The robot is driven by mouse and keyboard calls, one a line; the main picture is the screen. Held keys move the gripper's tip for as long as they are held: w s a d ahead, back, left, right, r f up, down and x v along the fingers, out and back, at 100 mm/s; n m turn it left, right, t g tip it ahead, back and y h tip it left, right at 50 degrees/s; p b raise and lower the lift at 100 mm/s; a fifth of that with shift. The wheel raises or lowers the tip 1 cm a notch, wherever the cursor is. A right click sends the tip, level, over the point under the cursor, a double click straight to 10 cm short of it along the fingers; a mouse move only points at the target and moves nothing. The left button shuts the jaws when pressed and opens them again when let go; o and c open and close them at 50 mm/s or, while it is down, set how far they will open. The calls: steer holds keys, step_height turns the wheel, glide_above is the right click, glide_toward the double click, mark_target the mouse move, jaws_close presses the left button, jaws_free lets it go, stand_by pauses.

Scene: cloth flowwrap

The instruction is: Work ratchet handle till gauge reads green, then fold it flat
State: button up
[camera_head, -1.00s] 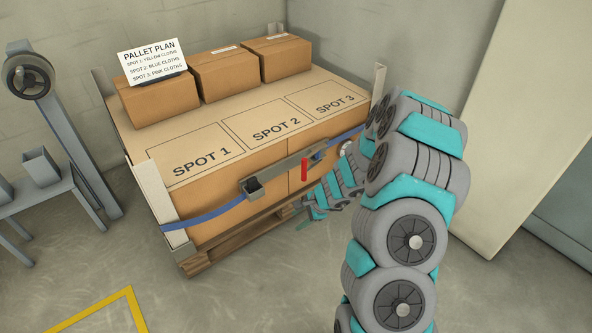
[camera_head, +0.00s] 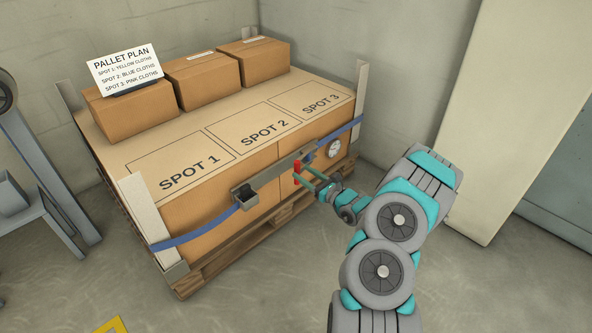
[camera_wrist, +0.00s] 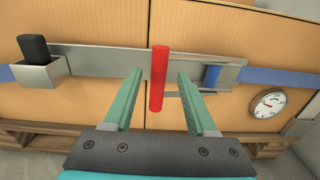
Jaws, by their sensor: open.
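The red ratchet handle (camera_head: 297,168) stands about upright at the metal ratchet bar on the front of the pallet load. It also shows in the wrist view (camera_wrist: 159,80). My gripper (camera_head: 306,174) is open, with its green fingers on either side of the handle in the wrist view (camera_wrist: 160,76). I see gaps between the fingers and the handle; it is not gripped. The round white gauge (camera_head: 334,149) is right of the handle, and shows in the wrist view (camera_wrist: 268,104) with a red mark; its exact reading is too small to tell.
A blue strap (camera_head: 200,237) runs across the load through the metal bar (camera_wrist: 100,58). A metal holder (camera_wrist: 40,74) with a black block is at its left end. Cartons (camera_head: 205,80) and the pallet plan sign (camera_head: 125,70) sit on top.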

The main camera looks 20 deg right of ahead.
mark_target(299, 171)
steer(key=shift+x, duration=2)
steer(key=shift+c, duration=0.4)
jaws_close()
steer(key=shift+s, duration=0.1)
